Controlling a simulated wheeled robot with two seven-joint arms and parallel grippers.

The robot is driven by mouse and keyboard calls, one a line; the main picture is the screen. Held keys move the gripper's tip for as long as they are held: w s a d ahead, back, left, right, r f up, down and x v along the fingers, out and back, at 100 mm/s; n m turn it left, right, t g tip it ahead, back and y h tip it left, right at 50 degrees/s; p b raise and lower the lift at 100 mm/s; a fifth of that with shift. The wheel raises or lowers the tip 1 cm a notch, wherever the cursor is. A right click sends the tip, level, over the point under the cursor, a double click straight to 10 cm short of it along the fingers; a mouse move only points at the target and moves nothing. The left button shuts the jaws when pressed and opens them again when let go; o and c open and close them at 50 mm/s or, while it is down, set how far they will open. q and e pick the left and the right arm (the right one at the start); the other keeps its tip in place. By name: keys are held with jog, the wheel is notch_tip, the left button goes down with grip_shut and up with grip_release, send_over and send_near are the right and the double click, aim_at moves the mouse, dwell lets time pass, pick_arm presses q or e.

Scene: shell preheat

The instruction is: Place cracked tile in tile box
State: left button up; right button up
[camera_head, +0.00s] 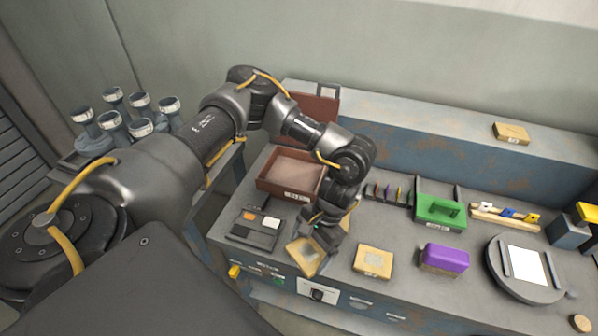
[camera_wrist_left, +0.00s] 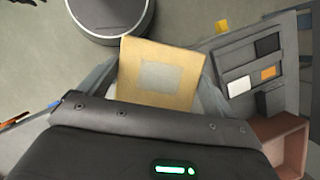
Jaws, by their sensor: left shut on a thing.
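My left gripper (camera_head: 322,232) is shut on a tan tile (camera_head: 306,257) with a grey square patch, held tilted near the bench's front edge. In the left wrist view the tile (camera_wrist_left: 158,72) sits between the two fingers (camera_wrist_left: 160,95). I cannot make out a crack in it. A brown open box (camera_head: 265,186) with a label, the only box here that looks like the tile box, stands behind and left of the gripper. Its corner also shows in the left wrist view (camera_wrist_left: 288,142). My right gripper is not in view.
A dark tray with small coloured chips (camera_head: 240,236) lies in front of the box. A round plate (camera_head: 515,288) is farther right.

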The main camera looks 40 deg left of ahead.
pick_arm(q)
jog(key=w+a+r+m+t, duration=0.3)
jog(key=w+m, duration=0.4)
jog(key=m, duration=0.3)
jog(key=w+a+r+m+t, duration=0.3)
jog(key=w+m, duration=0.4)
jog(key=m, duration=0.2)
jog(key=w+a+r+m+t, duration=0.3)
jog(key=w+m, duration=0.4)
jog(key=m, duration=0.3)
jog(key=b, duration=0.4)
send_over(295, 178)
jog(key=shift+g, duration=0.3)
jog(key=f, duration=0.8)
jog(key=shift+s+d+f, duration=0.1)
jog(key=shift+d+f, duration=0.15)
jog(key=shift+a+f, duration=0.25)
jog(key=shift+f, duration=0.05)
